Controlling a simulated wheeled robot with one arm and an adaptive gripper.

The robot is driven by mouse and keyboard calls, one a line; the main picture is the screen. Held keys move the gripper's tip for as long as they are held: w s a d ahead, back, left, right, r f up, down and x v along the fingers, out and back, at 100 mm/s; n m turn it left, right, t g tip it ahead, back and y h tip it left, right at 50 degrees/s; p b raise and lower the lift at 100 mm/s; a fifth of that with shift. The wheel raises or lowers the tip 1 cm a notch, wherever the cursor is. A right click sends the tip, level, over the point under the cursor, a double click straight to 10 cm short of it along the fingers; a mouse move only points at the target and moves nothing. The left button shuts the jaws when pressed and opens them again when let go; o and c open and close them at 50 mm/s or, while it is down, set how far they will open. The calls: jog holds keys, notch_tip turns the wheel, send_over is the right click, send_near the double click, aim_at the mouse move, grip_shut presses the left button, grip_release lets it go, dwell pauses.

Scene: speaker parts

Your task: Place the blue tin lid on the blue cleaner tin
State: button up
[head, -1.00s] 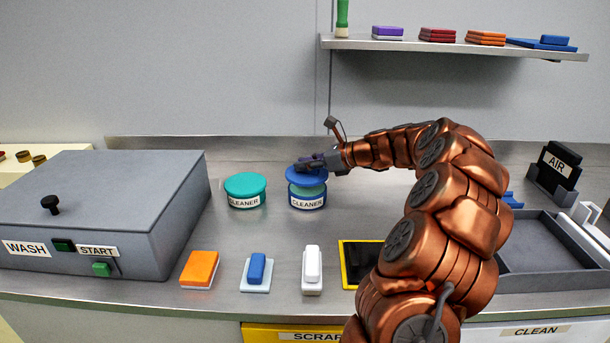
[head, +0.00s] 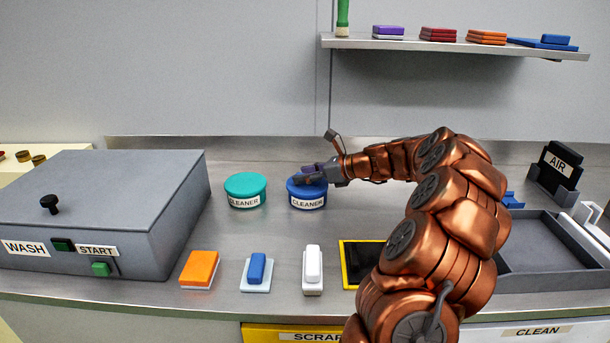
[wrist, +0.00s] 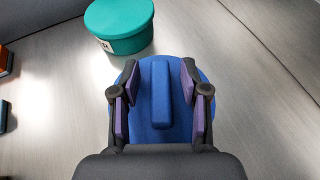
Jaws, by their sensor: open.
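The blue cleaner tin (head: 307,201) stands upright on the counter with its label facing front. The blue tin lid (head: 295,184) sits on top of the tin, and no gap shows between them in the head view. In the wrist view the lid (wrist: 177,128) is a round disc with a raised bar handle (wrist: 161,92). My gripper (head: 310,172) is at the lid from the right. In the wrist view its purple-padded fingers (wrist: 157,108) are spread on either side of the handle, with blue lid surface showing between each pad and the handle. The lid hides the tin there.
A teal cleaner tin (head: 245,190) with its lid on stands just left of the blue tin. The grey wash box (head: 100,200) is further left. Orange, blue and white blocks lie along the front. A shelf (head: 450,47) hangs above right.

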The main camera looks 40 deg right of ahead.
jog(key=shift+r, duration=0.1)
jog(key=shift+s+d+r, duration=0.15)
jog(key=shift+s+r, duration=0.05)
jog(key=shift+s, duration=0.05)
jog(key=v, duration=1.1)
jog(key=shift+p, duration=0.35)
jog(key=shift+s, duration=0.1)
